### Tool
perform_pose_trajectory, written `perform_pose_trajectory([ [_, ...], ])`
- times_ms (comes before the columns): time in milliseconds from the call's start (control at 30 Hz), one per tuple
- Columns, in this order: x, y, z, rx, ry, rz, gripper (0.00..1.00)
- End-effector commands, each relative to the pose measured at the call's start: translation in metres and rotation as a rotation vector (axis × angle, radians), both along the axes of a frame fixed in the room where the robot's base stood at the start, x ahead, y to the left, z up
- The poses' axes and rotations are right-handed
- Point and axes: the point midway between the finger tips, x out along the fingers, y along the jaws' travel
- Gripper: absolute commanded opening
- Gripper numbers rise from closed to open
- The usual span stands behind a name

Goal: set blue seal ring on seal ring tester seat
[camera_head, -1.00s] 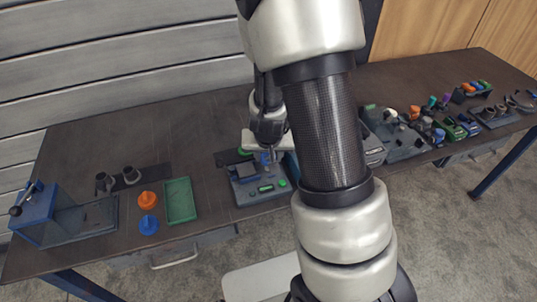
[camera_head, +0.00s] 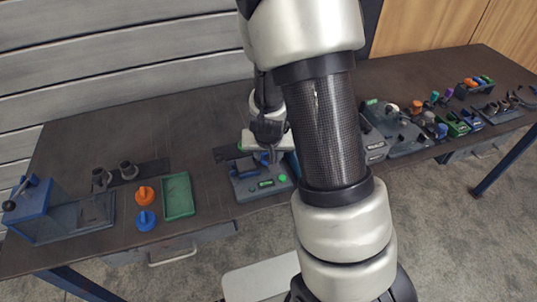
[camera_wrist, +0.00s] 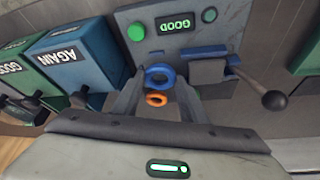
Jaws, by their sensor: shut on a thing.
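In the wrist view my gripper (camera_wrist: 158,84) is shut on the blue seal ring (camera_wrist: 160,68), which sits between its fingertips. An orange ring (camera_wrist: 156,99) shows just below the blue one, between the fingers. The grey tester (camera_wrist: 188,52) lies beyond, with a lit GOOD display, a green button and a black-knobbed lever. In the head view my gripper (camera_head: 267,152) is over the back part of the tester (camera_head: 246,192). I cannot tell whether the ring touches the tester, and its seat is not clearly visible.
A blue AGAIN box (camera_wrist: 82,56) and a green GOOD box (camera_wrist: 25,70) stand beside the tester. A green tray (camera_head: 179,196), an orange knobbed part (camera_head: 145,195) and a blue one (camera_head: 146,219) are left of it. Several fixtures crowd the right side.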

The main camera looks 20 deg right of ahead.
Motion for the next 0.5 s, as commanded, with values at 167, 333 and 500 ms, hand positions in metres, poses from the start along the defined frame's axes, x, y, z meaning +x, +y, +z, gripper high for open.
perform_pose_trajectory([
  [167, 0.0, 0.0, -0.0012, 0.0, 0.0, 0.0, 0.18],
  [333, 0.0, 0.0, -0.0046, 0.0, 0.0, 0.0, 0.18],
  [500, 0.0, 0.0, -0.0081, 0.0, 0.0, 0.0, 0.18],
])
